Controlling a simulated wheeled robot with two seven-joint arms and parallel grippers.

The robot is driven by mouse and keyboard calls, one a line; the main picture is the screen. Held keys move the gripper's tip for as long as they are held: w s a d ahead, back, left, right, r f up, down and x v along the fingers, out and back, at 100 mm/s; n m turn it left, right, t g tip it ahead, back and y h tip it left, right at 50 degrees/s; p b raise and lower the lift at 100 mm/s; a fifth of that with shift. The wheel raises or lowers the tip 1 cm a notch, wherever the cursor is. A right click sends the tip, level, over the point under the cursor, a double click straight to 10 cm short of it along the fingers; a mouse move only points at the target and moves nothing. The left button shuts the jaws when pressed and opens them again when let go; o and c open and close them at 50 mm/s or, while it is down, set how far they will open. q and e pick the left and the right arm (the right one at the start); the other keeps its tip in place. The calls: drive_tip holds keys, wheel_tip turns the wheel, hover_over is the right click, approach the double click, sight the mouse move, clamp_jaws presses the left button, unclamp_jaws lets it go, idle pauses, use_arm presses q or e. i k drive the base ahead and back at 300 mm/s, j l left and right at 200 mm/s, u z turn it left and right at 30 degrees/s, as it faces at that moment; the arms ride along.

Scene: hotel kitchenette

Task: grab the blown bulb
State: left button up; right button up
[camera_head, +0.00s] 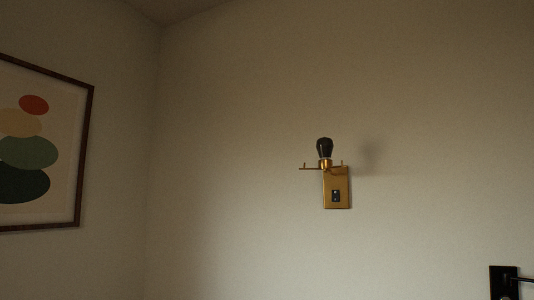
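A dark, blackened bulb (325,148) stands upright in the brass socket of a wall lamp (337,187). The lamp has a rectangular brass back plate with a small dark switch or outlet on it, and a thin crossbar below the bulb. The bulb is unlit and nothing covers it. Neither of my grippers shows in the head view.
A framed picture (89,150) with coloured ovals hangs on the left wall. A black fixture (503,283) with an arm is cut off at the lower right edge. The wall around the lamp is bare. No floor or counter shows.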

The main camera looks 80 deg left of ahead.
sight(325, 146)
drive_tip(key=u, duration=2.2)
